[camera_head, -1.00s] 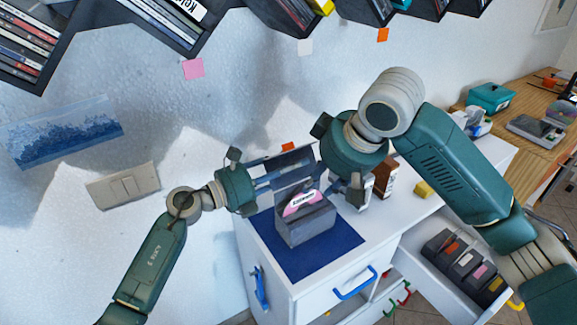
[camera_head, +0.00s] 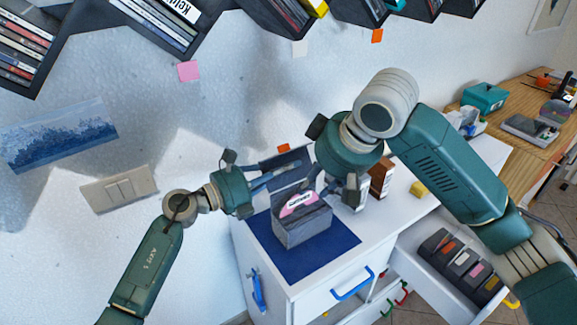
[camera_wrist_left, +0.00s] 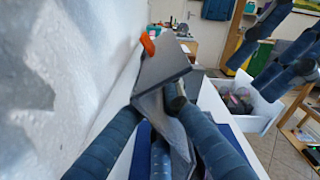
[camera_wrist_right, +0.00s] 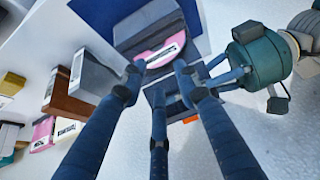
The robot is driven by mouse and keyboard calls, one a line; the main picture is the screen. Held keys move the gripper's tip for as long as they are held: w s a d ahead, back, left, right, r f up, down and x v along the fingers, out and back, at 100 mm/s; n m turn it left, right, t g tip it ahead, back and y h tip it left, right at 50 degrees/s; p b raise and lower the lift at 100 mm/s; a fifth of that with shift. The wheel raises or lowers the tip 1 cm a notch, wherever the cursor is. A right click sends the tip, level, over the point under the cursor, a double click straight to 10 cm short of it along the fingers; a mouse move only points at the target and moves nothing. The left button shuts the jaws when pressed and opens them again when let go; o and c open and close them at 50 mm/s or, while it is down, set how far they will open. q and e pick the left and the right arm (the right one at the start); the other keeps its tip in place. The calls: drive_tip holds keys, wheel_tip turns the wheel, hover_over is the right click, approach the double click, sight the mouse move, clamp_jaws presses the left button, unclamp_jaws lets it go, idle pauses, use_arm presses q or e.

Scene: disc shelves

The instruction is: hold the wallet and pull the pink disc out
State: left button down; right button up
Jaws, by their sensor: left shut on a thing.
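The wallet (camera_head: 302,232) is a dark grey case standing open at the top on a blue mat (camera_head: 338,243). The pink disc (camera_head: 297,205), with a white label, sticks up from its opening. A grey flap (camera_wrist_left: 163,66) rises at the wallet's wall side. My left gripper (camera_head: 284,180) is shut on the wallet at its wall side; the exact contact is partly hidden. My right gripper (camera_wrist_right: 158,74) is open, its fingers apart at the near edge of the pink disc (camera_wrist_right: 160,52). Whether they touch the disc cannot be told.
A brown and grey box (camera_head: 381,180) and a yellow block (camera_head: 418,189) stand on the white cabinet right of the wallet. An open drawer (camera_head: 425,262) below holds several dark cases. The wall is close behind my left gripper.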

idle(0.3)
drive_tip(key=shift+c, duration=0.9)
use_arm(q)
drive_tip(key=shift+f, duration=0.1)
use_arm(e)
drive_tip(key=n+g+h, duration=0.2)
drive_tip(key=n+h, duration=0.2)
drive_tip(key=n, duration=0.7)
approach(302, 212)
drive_tip(key=a+r, duration=0.3)
wheel_tip(302, 212, up, 3)
drive_tip(key=w+n+h, duration=0.1)
drive_tip(key=n+h, duration=0.2)
drive_tip(key=n, duration=0.4)
drive_tip(key=x, duration=1.2)
drive_tip(key=shift+w+a, duration=0.1)
drive_tip(key=shift+a, duration=0.35)
